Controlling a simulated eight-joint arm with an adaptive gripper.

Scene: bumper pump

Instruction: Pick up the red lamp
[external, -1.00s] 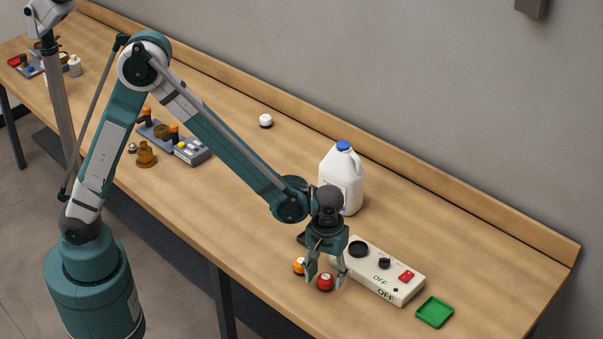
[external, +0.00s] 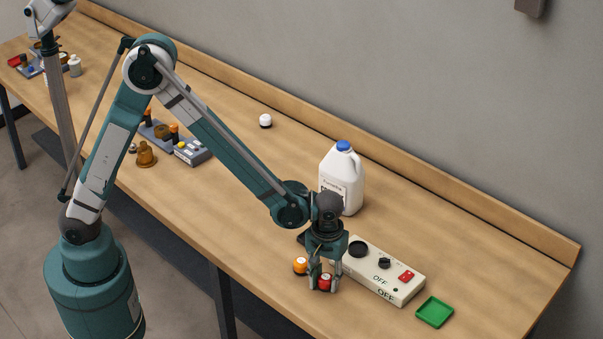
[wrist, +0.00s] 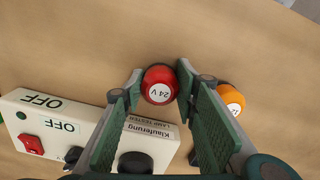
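The red lamp (wrist: 159,84), a round bulb with a white "24 V" label, stands on the table near its front edge. It also shows in the external view (external: 325,282). My gripper (wrist: 159,80) points down over it, with one finger on each side. The lamp's lower part is hidden. It appears still at table level.
An orange lamp (external: 300,265) stands right beside my gripper. A white lamp tester box (external: 400,290) lies to the right, with a green tray (external: 435,312) beyond it. A white jug (external: 341,180) with a blue cap stands behind.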

